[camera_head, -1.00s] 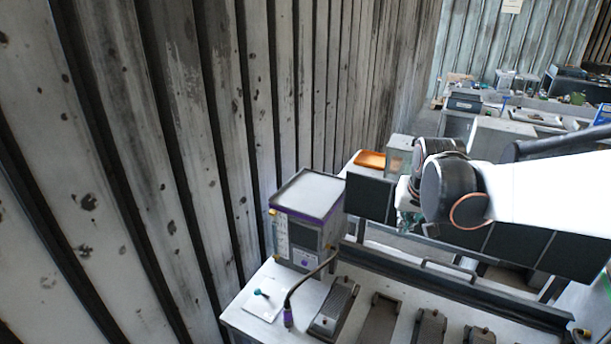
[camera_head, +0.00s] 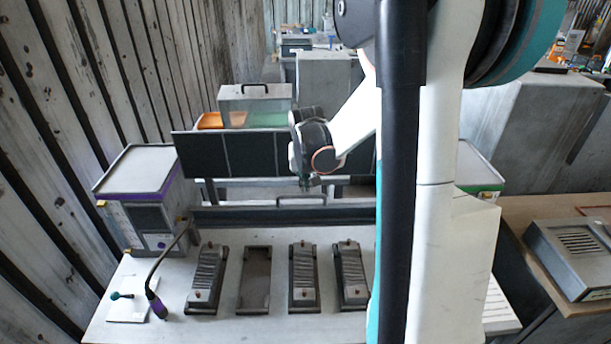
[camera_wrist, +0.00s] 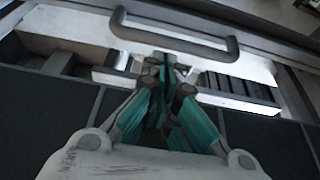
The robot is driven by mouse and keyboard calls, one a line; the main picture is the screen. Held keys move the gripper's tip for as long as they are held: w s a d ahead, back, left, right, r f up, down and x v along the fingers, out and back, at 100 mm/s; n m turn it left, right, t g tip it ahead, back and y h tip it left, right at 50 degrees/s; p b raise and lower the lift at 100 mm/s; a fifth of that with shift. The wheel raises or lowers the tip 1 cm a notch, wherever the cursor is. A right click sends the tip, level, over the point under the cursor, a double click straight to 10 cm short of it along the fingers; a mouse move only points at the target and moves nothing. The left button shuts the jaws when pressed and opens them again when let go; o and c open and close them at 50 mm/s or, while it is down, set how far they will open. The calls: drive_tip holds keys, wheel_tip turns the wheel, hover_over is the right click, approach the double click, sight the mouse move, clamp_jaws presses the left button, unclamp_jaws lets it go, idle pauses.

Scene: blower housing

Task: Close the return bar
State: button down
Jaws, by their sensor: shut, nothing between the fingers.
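A long dark bar (camera_head: 235,215) runs along the back edge of the white workbench in the head view. I take it for the return bar. Its grey handle (camera_head: 301,198) stands near its middle. In the wrist view the handle (camera_wrist: 175,42) spans the top middle, just beyond my fingertips. My gripper (camera_head: 306,184) points down close above the handle; it also shows in the wrist view (camera_wrist: 165,72) with its teal fingers together and empty. I cannot tell whether the fingertips touch the handle.
Dark panels (camera_head: 240,153) stand behind the bar. Several grey slotted units (camera_head: 207,277) sit on the workbench (camera_head: 230,328). A purple-trimmed box (camera_head: 148,180) and a cable (camera_head: 168,258) are at the left. My arm hides the right part of the bench.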

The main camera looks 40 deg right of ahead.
sight(306, 204)
drive_tip(key=shift+x, duration=1.2)
drive_tip(key=shift+s+a, duration=0.1)
drive_tip(key=shift+s+a+t+h+b, duration=0.3)
drive_tip(key=shift+s+a+t+b, duration=0.15)
drive_tip(key=shift+s+b, duration=0.15)
drive_tip(key=s+a+f+t+h+b, duration=0.1)
drive_tip(key=s+a+f+b, duration=0.2)
drive_tip(key=s+b, duration=0.1)
drive_tip(key=s+a+f+t+h+b, duration=0.1)
drive_tip(key=s+a+f+b, duration=0.2)
drive_tip(key=s+b, duration=0.1)
drive_tip(key=s+a+f+t+h+b, duration=0.1)
drive_tip(key=s+a+f+t+b, duration=0.1)
drive_tip(key=s+a+f+b, duration=0.1)
drive_tip(key=shift+s+a+f+b, duration=0.1)
drive_tip(key=shift+s+f+b, duration=0.2)
drive_tip(key=shift+s+b, duration=0.6)
drive_tip(key=shift+a+f+b, duration=0.25)
drive_tip(key=shift+f+b, duration=1.05)
drive_tip(key=shift+s, duration=0.15)
